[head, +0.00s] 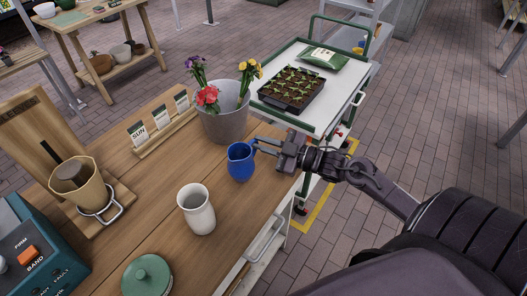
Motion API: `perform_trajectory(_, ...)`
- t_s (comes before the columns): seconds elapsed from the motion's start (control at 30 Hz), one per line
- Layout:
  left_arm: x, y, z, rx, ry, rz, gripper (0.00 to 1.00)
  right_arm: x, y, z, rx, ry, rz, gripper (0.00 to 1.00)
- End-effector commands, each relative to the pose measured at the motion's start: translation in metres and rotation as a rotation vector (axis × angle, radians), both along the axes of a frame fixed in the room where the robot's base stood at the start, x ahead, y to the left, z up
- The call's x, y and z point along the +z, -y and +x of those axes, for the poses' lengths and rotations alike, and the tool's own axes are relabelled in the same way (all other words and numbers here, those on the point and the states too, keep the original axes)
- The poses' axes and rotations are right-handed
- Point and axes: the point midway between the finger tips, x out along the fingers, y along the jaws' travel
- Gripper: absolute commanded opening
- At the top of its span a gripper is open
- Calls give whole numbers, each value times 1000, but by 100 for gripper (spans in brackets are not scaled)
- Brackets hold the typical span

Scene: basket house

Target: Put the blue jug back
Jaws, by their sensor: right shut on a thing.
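The blue jug (240,163) stands upright at the right edge of the wooden table (150,215), in front of the grey flower bucket. My right gripper (262,147) reaches in from the right and is shut on the jug at its upper right side, where the handle is. The fingertips partly hide the handle. I cannot tell whether the jug's base touches the table. My left gripper is not in view.
A white vase (196,209) stands close in front of the jug. The bucket (226,122) with flowers stands just behind. A green lidded pot (147,277), a seed packet rack (162,128) and a trolley (346,108) with seedlings are nearby. Bare wood lies left of the jug.

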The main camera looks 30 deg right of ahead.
Motion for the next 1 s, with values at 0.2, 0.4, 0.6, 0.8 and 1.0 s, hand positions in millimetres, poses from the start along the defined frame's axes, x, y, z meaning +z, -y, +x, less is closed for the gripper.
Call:
perform_trajectory(0.2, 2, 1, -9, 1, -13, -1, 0, -28, 0, 1, -1, -1, 2, 0)
perform_trajectory(0.4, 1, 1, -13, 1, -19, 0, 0, -35, 0, 0, 1, 3, 2, 0)
perform_trajectory(0.6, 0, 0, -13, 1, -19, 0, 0, -37, 0, 0, 1, 1, 1, 0)
perform_trajectory(0.8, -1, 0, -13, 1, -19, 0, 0, -40, 0, 0, 0, -2, 0, 25)
perform_trajectory(1.0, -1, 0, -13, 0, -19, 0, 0, -39, 0, 0, 0, -2, 0, 32)
